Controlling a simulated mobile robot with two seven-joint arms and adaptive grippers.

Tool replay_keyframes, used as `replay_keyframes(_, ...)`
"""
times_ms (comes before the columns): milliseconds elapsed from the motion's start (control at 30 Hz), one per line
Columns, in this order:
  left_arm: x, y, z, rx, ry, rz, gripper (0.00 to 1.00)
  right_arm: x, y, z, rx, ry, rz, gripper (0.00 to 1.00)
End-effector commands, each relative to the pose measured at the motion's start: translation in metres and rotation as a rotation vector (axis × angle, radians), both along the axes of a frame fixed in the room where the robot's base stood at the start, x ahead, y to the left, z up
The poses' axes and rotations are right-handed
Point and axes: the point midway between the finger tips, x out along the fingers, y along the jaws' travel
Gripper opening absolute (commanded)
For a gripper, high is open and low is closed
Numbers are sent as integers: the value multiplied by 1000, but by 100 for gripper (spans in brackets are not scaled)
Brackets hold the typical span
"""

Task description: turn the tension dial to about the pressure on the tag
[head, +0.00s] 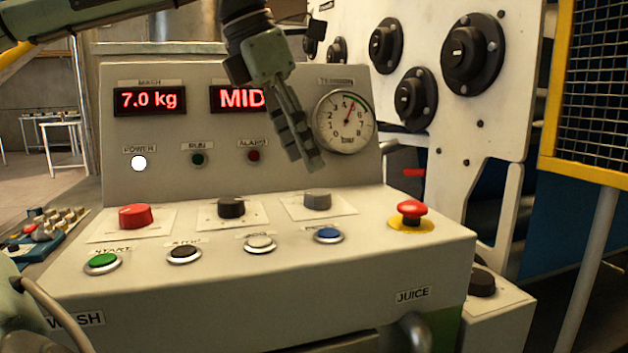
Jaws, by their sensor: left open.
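My left gripper (308,165) hangs down in front of the panel, its fingers seen nearly edge-on, open and with nothing visible between them. Its tips are left of the round pressure gauge (344,122), whose label above is partly covered. The gauge's red needle points up and slightly right, just past the 4, near a green band. Below the tips a grey knob (317,199) sits on a white plate; the gripper looks apart from it. A black knob (231,208) and a red knob (135,216) stand to its left. I can read no pressure tag. My right gripper is out of view.
A red emergency button (411,209) stands on the console's right. Green (102,262), black, white and blue (328,235) buttons line the front. Displays (150,100) read 7.0 kg and MID, partly covered. A white plate with black fittings (470,55) rises behind right.

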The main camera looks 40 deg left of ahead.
Motion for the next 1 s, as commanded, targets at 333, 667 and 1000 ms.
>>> replay_keyframes(333, 18, -7, -47, -2, 3, 1, 55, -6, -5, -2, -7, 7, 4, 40)
replay_keyframes(667, 20, -8, -53, -1, 2, 1, 55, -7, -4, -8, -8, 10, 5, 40)
replay_keyframes(1000, 20, -8, -53, -2, 1, 1, 18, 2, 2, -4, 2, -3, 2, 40)
